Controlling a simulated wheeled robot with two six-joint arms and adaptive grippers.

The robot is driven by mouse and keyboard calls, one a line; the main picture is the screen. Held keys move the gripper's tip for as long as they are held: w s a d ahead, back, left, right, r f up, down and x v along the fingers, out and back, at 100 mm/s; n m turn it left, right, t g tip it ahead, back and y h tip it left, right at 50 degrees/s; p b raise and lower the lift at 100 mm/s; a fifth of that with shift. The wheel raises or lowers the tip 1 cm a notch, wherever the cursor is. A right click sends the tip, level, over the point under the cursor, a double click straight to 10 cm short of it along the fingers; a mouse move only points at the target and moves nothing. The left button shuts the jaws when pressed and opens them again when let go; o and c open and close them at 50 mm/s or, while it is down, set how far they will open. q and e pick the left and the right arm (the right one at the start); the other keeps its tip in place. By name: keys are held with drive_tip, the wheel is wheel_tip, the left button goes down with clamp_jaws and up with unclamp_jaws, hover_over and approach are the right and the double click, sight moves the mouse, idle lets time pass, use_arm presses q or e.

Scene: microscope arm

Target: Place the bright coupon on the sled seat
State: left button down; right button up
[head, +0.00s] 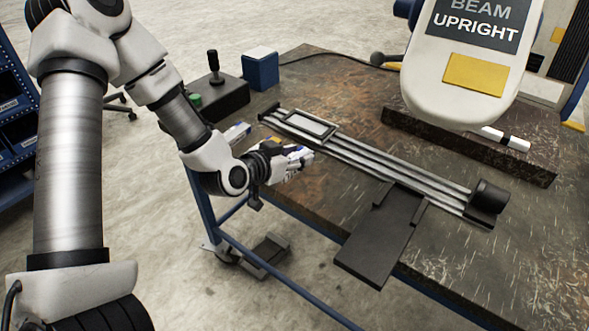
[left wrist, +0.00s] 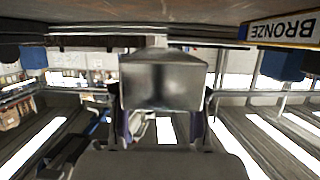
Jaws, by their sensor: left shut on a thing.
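A shiny silver-grey block, which looks like the bright coupon (left wrist: 163,82), sits between the fingers of my left gripper in the left wrist view. My left gripper (head: 302,160) is shut on it, near the table's front left edge, in front of the rail. In the head view the gripper hides the block. The sled seat (head: 311,124), a dark-rimmed frame with a pale middle, lies at the left end of the long grey rail (head: 400,171). It looks empty. The gripper is apart from the seat, on its near side. My right gripper is not in view.
A joystick box (head: 218,99) and a blue block (head: 260,68) stand at the back left. A white instrument head (head: 462,75) overhangs the back right. A dark plate (head: 382,237) projects from the rail toward the front edge. A BRONZE label (left wrist: 283,30) shows upside down.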

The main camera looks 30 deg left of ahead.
use_arm(q)
drive_tip(key=shift+w+a, duration=0.8)
wheel_tip(320, 180, down, 4)
drive_tip(key=b, duration=0.3)
drive_tip(key=shift+w+r, duration=0.1)
drive_tip(key=shift+r, duration=0.15)
drive_tip(key=shift+w, duration=0.1)
drive_tip(key=shift+r, duration=0.1)
drive_tip(key=c, duration=0.7)
unclamp_jaws()
drive_tip(key=shift+o, duration=0.2)
